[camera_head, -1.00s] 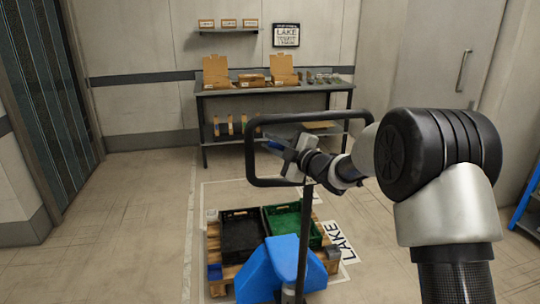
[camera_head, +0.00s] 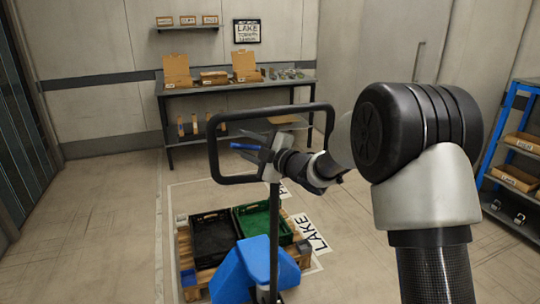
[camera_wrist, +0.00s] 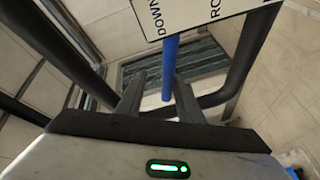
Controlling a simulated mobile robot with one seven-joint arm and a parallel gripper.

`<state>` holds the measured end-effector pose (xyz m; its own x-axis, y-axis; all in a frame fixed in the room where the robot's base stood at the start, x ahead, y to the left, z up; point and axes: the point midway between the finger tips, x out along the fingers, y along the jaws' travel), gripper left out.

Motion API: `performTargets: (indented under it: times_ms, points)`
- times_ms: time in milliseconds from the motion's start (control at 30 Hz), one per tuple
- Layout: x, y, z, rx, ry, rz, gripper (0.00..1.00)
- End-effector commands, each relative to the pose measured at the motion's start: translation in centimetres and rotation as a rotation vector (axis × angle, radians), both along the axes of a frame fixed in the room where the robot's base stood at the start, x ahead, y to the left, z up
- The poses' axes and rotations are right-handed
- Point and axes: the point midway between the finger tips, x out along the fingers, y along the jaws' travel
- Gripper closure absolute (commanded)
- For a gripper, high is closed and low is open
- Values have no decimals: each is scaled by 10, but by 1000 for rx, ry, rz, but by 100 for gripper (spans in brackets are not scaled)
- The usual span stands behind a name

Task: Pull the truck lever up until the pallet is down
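The pallet truck's black loop handle (camera_head: 213,150) stands upright on its post in front of me. The blue lever (camera_head: 243,146) shows inside the loop, close to my gripper (camera_head: 250,147). In the wrist view the lever (camera_wrist: 169,60) comes down from under a white label plate (camera_wrist: 190,14) reading "DOWN". My gripper (camera_wrist: 158,85) is open there, its two dark fingers apart with the lever between or just beyond them; I cannot tell whether they touch it. The blue truck body (camera_head: 245,268) is at the wooden pallet (camera_head: 293,257), whose height above the floor is hard to judge.
A black crate (camera_head: 212,240) and a green crate (camera_head: 262,222) sit on the pallet, inside a marked floor area labelled LAKE. A table (camera_head: 235,86) with cardboard boxes stands at the back wall. A blue shelf (camera_head: 494,130) is at the right. The floor to the left is clear.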

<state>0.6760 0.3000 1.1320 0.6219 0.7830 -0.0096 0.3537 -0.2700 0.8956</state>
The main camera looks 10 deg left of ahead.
Motion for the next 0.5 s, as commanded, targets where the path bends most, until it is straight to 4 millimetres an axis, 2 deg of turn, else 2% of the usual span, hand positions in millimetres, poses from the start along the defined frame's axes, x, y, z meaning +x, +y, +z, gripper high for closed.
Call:
performTargets:
  times_ms: [33,200,500]
  points:
    - [-8,-13,2,1,-1,-5,68]
    - [-34,-46,2,0,-1,-5,68]
    - [-71,-91,1,0,0,-3,68]
